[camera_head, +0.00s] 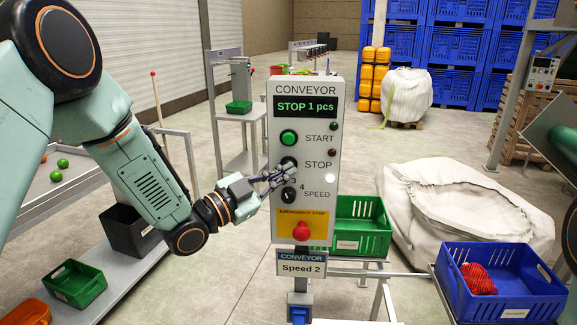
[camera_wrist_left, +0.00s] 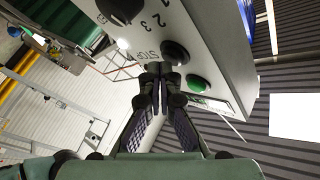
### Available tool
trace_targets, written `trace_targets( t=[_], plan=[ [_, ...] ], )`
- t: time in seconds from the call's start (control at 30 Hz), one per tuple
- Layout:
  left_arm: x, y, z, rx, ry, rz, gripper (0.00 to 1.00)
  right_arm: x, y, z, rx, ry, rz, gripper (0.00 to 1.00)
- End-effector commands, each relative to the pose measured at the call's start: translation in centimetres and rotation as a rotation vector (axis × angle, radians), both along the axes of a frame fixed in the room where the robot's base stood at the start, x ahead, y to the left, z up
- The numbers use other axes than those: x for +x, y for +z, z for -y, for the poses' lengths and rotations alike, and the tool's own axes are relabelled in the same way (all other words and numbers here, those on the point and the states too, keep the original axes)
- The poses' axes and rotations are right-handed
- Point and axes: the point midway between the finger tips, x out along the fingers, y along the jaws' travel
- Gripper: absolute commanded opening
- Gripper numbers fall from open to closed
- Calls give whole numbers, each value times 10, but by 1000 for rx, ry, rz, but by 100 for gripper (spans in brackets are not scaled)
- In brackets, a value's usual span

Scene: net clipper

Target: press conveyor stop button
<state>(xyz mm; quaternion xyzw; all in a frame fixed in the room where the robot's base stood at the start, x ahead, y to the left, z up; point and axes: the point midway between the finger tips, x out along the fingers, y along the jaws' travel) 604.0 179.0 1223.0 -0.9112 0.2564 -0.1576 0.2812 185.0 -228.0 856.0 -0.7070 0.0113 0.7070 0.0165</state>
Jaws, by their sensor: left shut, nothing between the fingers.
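The grey conveyor control box (camera_head: 330,200) stands upright in the middle of the head view. Its display (camera_head: 306,107) reads "STOP 1 pcs". The black stop button (camera_head: 288,162) sits beside the STOP label, below the green start button (camera_head: 289,138), and is partly covered by my fingers. My left gripper (camera_head: 286,174) is shut and empty, its tips at the box face by the stop button. In the left wrist view the shut fingertips (camera_wrist_left: 156,72) are close to the black stop button (camera_wrist_left: 175,53). I cannot tell whether they touch it.
Below are the speed knob (camera_head: 289,195) and the red emergency stop (camera_head: 301,231). A green crate (camera_head: 362,228) is behind the box. A blue crate (camera_head: 500,300) with a red net bag (camera_head: 478,279) is at right. A white sack (camera_head: 450,205) lies behind it.

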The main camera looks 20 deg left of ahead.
Motion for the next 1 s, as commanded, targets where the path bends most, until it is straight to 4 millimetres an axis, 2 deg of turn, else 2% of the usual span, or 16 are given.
trace_targets(
  t=[0.2,0.57,1.0],
  plan=[
    [-10,1,2,0,-1,1,0,0,2,0,0,0,0,0],
    [-14,1,2,-1,-1,0,0,0,2,0,0,0,0,0],
    [-50,1,10,-1,0,-1,0,0,8,0,0,0,0,0]
  ],
)
